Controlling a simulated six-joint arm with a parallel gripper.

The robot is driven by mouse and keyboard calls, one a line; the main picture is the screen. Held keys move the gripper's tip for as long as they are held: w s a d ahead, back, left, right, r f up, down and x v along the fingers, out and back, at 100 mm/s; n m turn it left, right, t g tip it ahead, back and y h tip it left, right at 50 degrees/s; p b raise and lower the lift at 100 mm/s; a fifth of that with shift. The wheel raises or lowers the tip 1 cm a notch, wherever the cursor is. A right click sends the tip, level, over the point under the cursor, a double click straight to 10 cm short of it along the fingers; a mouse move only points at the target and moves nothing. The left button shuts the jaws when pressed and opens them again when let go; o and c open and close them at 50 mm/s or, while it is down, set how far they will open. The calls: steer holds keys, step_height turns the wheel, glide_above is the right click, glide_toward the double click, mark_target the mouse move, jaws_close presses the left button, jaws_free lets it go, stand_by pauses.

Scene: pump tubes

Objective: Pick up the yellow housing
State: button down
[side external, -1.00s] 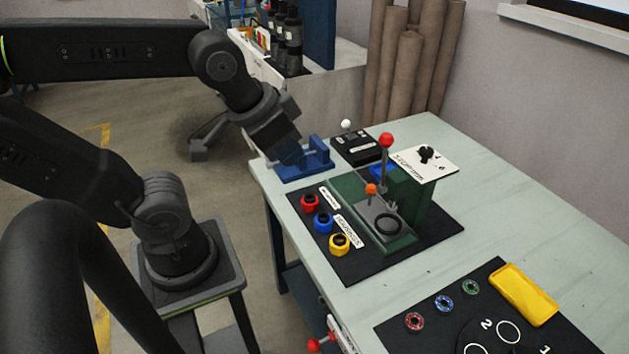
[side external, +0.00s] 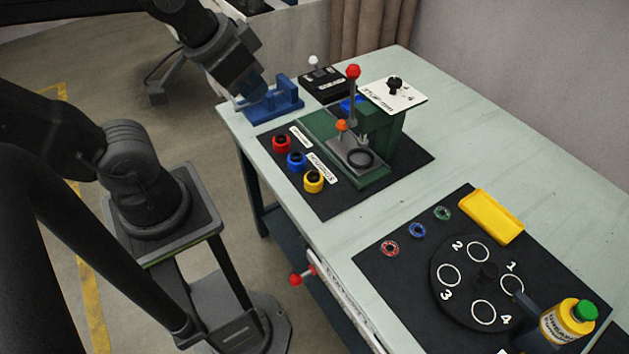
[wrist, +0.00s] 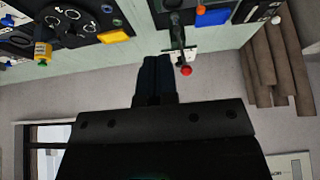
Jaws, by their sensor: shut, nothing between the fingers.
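The yellow housing (side external: 313,182) is a small yellow ring with a dark centre. It stands on the black mat in the side external view, at the near end of a row with a blue housing (side external: 296,161) and a red housing (side external: 281,143). My gripper (side external: 256,94) is beyond that row, close to the blue cradle (side external: 282,106) at the table's far left corner. Its fingertips are dark and hard to make out there. In the wrist view my gripper's fingers (wrist: 155,75) are together and hold nothing. I cannot make out the yellow housing in the wrist view.
A green press (side external: 375,140) with a red-knobbed lever stands right of the housings. Nearer are a black turntable (side external: 462,310), a yellow tray (side external: 491,216), small coloured rings and a yellow bottle with a green cap (side external: 568,322). The table's right side is bare.

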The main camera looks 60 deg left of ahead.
steer(key=c, duration=1.9)
jaws_free()
steer(key=o, duration=1.5)
steer(key=n+g, duration=0.6)
steer(key=n, duration=1.2)
glide_above(313, 174)
step_height(313, 174, down, 19)
steer(key=f, duration=0.7)
steer(key=shift+a+f, duration=0.35)
steer(key=shift+a, duration=0.05)
steer(key=shift+s+d+f, duration=0.1)
steer(key=shift+d+f, duration=0.15)
steer(key=shift+f, duration=1.15)
steer(key=shift+d+f, duration=0.2)
steer(key=shift+f, duration=1.2)
